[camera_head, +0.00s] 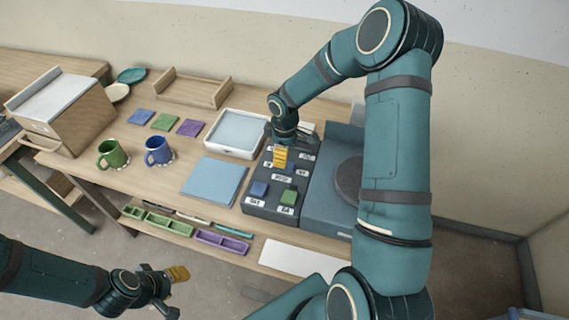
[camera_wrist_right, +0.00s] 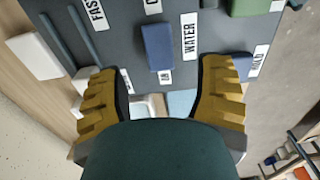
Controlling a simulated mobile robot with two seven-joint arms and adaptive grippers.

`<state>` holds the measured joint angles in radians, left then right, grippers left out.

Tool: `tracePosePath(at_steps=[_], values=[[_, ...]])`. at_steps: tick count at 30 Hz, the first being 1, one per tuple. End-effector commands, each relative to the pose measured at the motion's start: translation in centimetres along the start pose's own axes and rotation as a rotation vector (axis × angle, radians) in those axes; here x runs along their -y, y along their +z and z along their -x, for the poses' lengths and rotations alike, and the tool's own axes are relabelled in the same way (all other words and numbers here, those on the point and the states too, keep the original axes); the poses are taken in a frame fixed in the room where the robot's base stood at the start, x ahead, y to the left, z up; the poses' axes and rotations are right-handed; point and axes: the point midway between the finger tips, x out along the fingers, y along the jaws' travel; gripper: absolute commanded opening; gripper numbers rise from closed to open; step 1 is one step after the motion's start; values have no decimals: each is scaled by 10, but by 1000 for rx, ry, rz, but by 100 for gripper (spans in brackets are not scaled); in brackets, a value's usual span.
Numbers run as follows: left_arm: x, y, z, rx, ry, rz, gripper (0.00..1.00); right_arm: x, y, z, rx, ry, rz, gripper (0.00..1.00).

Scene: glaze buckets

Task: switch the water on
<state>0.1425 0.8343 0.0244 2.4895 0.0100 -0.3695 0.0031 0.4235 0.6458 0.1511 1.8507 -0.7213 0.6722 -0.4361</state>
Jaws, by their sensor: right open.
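The dark control panel (camera_head: 268,208) stands on the table under my right gripper, with labels and blue and green blocks on it. In the right wrist view the panel (camera_wrist_right: 115,50) shows a label reading WATER (camera_wrist_right: 189,40). A blue block (camera_wrist_right: 158,47) sits right beside that label, between the lines of my fingers. My right gripper (camera_wrist_right: 165,95) is open and empty, with yellow fingers over the panel; it also shows in the head view (camera_head: 281,157). I cannot tell whether it touches the panel. My left gripper (camera_head: 172,290) hangs in front of the table, its jaws unclear.
A blue-grey unit with a dark round disc (camera_head: 350,178) stands right of the panel. A white tray (camera_head: 209,145), a blue mat (camera_head: 214,181), a green mug (camera_head: 113,154) and a blue mug (camera_head: 158,151) are to the left. Colored trays (camera_head: 222,241) lie on the lower shelf.

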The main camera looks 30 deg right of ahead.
Motion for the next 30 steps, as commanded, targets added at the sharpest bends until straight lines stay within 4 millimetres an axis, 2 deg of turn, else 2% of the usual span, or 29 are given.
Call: tracePosePath(at_steps=[3,9,14,22,23,24,28,30], values=[[1,0,-2,0,-1,0,47,0,0,-24,2,-3,1,66],[1,0,-4,0,-1,0,47,0,0,-47,1,0,0,66],[1,0,-4,0,-1,0,47,0,0,-54,-1,0,-2,66],[1,0,-4,0,-1,0,47,0,0,-55,-1,0,-1,66],[1,0,-4,0,-1,0,47,0,0,-55,0,0,-1,61],[1,0,-4,0,-1,0,47,0,0,-55,0,0,-1,47],[1,0,-4,0,-1,0,47,0,0,-55,0,0,-1,2],[1,0,-4,0,-1,0,47,0,0,-55,0,0,-1,0]])
